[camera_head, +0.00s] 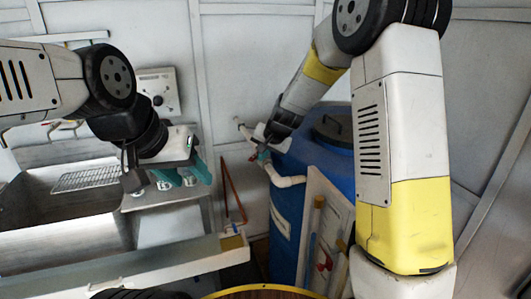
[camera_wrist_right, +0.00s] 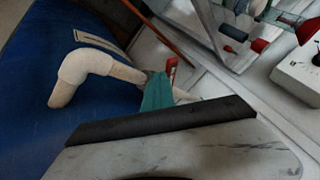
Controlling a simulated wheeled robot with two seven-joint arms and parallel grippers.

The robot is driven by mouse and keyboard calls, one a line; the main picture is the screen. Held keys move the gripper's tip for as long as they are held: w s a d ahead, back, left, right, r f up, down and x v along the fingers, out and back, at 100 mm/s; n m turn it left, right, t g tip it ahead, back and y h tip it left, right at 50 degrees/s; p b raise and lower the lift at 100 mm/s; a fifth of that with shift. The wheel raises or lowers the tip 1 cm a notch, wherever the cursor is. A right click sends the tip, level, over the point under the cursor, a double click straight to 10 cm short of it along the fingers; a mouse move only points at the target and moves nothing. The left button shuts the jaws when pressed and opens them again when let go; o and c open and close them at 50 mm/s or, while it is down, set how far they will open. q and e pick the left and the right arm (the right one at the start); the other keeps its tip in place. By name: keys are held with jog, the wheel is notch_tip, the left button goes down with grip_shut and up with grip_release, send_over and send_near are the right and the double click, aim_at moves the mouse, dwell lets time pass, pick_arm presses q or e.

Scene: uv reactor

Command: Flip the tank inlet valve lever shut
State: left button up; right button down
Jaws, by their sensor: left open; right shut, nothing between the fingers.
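The blue tank (camera_head: 290,185) stands right of centre in the head view, with a white inlet pipe (camera_head: 285,180) bending out of its side. In the right wrist view the pipe elbow (camera_wrist_right: 85,68) runs toward a small red valve lever (camera_wrist_right: 172,70). My right gripper (camera_head: 263,156) is shut and empty at the pipe's end. Its teal fingertips (camera_wrist_right: 158,92) are right beside the red lever and overlap part of the valve; I cannot tell whether they touch. My left gripper (camera_head: 180,178) is open and empty above the metal counter, away from the tank.
A steel sink with a wire rack (camera_head: 88,178) is at the left. A reddish-brown hose (camera_head: 232,190) hangs between counter and tank. A panel with coloured fittings (camera_head: 322,230) stands in front of the tank. In the right wrist view, a white box (camera_wrist_right: 298,72) lies at the far right.

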aim_at(251, 157)
jog(key=shift+w+a+f+m, duration=0.1)
jog(key=shift+w+a+m, duration=0.15)
jog(key=shift+a, duration=0.7)
jog(key=shift+w+a+m, duration=0.15)
jog(key=shift+w+a, duration=0.15)
jog(key=shift+a, duration=0.6)
jog(key=shift+w+a, duration=0.7)
jog(key=shift+a, duration=0.2)
jog(key=shift+w+a, duration=0.1)
